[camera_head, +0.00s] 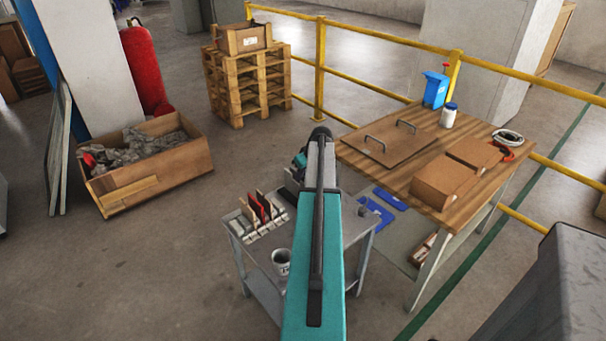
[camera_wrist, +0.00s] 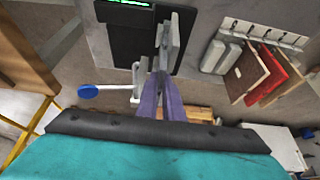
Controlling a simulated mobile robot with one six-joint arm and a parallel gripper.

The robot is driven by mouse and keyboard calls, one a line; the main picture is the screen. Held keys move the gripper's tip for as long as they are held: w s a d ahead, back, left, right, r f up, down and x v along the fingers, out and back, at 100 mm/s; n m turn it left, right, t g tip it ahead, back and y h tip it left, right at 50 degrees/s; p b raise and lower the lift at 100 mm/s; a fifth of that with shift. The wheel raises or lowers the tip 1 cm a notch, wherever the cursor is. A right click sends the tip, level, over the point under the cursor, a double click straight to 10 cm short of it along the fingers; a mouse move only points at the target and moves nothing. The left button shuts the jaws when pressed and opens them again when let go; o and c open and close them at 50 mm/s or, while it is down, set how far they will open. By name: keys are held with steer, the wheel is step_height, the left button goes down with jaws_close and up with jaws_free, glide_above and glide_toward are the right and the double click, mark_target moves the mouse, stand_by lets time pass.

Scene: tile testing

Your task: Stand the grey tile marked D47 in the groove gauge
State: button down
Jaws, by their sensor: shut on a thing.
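In the wrist view, my gripper (camera_wrist: 160,85) has its purple fingers close together, shut on a thin grey tile (camera_wrist: 174,40) that shows nearly edge-on. I cannot read any mark on it. Beyond the tile is a black device (camera_wrist: 128,40) with a lit green display, perhaps the groove gauge. A pale arm with a blue round end (camera_wrist: 88,91) stands beside it. Whether the tile touches the device is unclear. In the head view, my arm hides the gripper, the held tile and most of the device.
A white slotted rack (camera_wrist: 262,35) holds brown and red tiles (camera_wrist: 275,75), with grey blocks beside it. On the small grey table (camera_head: 350,232) stands a mug (camera_head: 281,262). A wooden workbench (camera_head: 375,160) with boxes is to the right. Open floor lies left.

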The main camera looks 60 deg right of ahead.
steer(key=c, duration=1.8)
jaws_free()
steer(key=shift+r, duration=0.15)
steer(key=b+v, duration=0.1)
steer(key=v, duration=1.2)
steer(key=shift+s+r+b, duration=0.1)
steer(key=shift+r+b, duration=0.15)
steer(key=shift+b, duration=0.05)
steer(key=shift+s, duration=0.1)
